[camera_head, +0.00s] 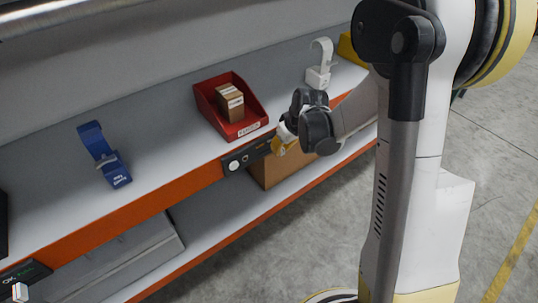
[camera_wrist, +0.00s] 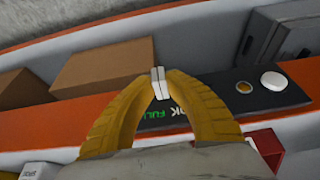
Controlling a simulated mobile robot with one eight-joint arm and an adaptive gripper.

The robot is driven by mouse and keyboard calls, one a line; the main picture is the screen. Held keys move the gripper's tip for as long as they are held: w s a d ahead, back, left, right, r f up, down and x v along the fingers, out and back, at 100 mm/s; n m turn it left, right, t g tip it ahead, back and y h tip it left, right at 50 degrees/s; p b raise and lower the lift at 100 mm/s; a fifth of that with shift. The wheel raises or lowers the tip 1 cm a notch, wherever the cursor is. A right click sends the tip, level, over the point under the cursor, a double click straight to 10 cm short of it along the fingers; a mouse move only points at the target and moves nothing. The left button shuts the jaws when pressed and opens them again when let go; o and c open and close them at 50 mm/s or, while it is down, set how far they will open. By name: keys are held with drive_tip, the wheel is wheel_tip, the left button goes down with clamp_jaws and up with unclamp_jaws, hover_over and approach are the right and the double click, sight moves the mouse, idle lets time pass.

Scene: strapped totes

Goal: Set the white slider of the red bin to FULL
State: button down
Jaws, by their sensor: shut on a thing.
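The red bin (camera_head: 246,127) sits on the grey shelf at the front edge, with a cardboard box in it; a red corner of it also shows at the lower right of the wrist view (camera_wrist: 266,142). Below it, a dark panel (camera_head: 244,158) is on the orange shelf edge. In the wrist view the panel (camera_wrist: 213,92) bears green letters reading FULL between my fingers. My yellow gripper (camera_wrist: 158,84) is shut on a small white piece, seemingly the white slider (camera_wrist: 158,77). Its exact setting on the track cannot be told. In the head view my wrist hides the panel's right end.
The panel also has a white round button (camera_wrist: 274,81) and a small amber one (camera_wrist: 243,87). A blue holder (camera_head: 104,155) and a white holder (camera_head: 319,66) stand on the shelf. A cardboard box (camera_head: 285,170) and a grey tote (camera_head: 130,265) lie on the lower shelf.

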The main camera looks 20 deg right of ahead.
drive_tip(key=shift+w+d, duration=0.2)
drive_tip(key=shift+d, duration=0.35)
drive_tip(key=shift+w+d, duration=0.15)
drive_tip(key=shift+d, duration=0.4)
drive_tip(key=c, duration=1.4)
unclamp_jaws()
drive_tip(key=shift+d, duration=0.1)
drive_tip(key=shift+r, duration=0.15)
drive_tip(key=v, duration=1.1)
drive_tip(key=shift+s+r, duration=0.2)
drive_tip(key=shift+r, duration=0.1)
